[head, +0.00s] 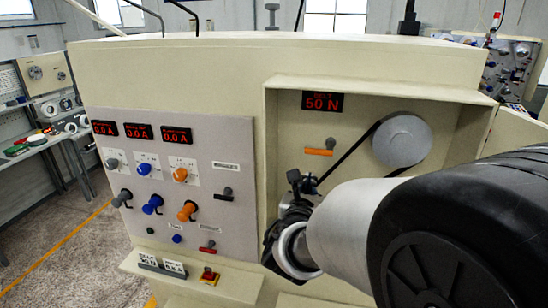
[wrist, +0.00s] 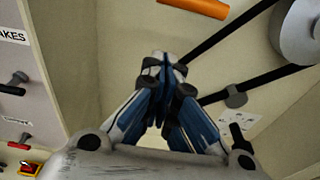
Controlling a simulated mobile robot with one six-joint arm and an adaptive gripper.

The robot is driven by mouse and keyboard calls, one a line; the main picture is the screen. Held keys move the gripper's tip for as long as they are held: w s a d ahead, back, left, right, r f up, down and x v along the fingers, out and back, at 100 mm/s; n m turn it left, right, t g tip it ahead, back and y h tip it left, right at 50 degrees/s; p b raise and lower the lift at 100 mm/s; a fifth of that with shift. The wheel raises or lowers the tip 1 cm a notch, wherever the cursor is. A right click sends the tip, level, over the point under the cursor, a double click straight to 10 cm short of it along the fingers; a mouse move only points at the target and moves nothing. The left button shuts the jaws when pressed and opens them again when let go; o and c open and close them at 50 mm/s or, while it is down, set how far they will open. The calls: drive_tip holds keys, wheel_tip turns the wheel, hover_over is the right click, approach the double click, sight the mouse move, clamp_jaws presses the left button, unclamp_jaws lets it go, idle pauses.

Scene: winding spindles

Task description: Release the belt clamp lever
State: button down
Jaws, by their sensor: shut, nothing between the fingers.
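An orange lever (head: 320,152), which looks like the belt clamp lever, sits in the recessed bay below the red "50 N" display (head: 322,102). It lies nearly level, with a grey pivot at its right end. Part of it shows as an orange bar (wrist: 197,7) at the top of the wrist view. A black belt (head: 352,149) runs from a large grey pulley (head: 402,140) down left behind my gripper. My gripper (head: 295,177) is shut and empty, below and left of the lever and apart from it. Its closed fingertips (wrist: 163,63) point up in the wrist view.
A grey control panel (head: 165,180) with knobs and displays stands left of the bay. A red emergency button (head: 209,276) sits on the ledge below. The bay's side wall (wrist: 78,92) is close left of my gripper. A small grey roller (wrist: 236,97) sits by the belt.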

sight(319, 152)
drive_tip(key=r, duration=0.1)
drive_tip(key=w+r+p, duration=0.2)
drive_tip(key=shift+w+d+r, duration=0.15)
drive_tip(key=shift+d+r, duration=0.1)
drive_tip(key=shift+d, duration=0.1)
drive_tip(key=shift+a, duration=0.15)
